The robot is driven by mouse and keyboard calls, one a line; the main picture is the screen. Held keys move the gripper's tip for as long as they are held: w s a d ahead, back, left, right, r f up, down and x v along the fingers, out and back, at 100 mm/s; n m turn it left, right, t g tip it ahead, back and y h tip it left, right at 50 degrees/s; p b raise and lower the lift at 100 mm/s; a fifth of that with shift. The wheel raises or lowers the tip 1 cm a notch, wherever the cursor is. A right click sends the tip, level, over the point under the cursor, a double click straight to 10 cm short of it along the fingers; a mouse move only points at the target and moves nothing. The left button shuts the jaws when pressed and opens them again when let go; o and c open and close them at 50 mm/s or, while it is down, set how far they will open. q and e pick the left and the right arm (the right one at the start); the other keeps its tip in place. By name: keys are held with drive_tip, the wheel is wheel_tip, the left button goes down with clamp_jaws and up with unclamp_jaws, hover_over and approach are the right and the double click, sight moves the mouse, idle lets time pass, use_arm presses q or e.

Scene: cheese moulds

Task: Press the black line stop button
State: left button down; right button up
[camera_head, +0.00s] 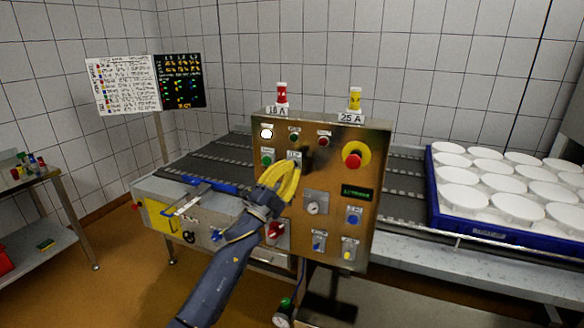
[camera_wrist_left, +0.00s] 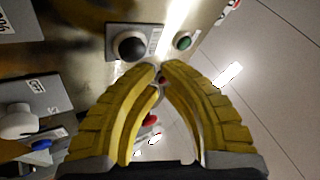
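The metal control panel (camera_head: 335,130) stands in the middle of the head view. My left gripper (camera_head: 297,164) has yellow fingers that reach up to the panel face. In the wrist view its tips (camera_wrist_left: 160,70) meet, with nothing held between them. I cannot tell whether they touch the panel. My right gripper is out of view.
A green button (camera_wrist_left: 183,40) lies beside the black one. The red emergency stop (camera_head: 353,160) on yellow sits to the right. A blue tray (camera_head: 432,205) of white moulds is at right.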

use_arm(q)
drive_tip(key=shift+s+a, duration=0.35)
drive_tip(key=shift+s, duration=0.4)
drive_tip(key=shift+s+a, duration=0.3)
drive_tip(key=shift+s, duration=0.5)
drive_tip(key=shift+s+a, duration=0.35)
drive_tip(key=shift+s, duration=0.4)
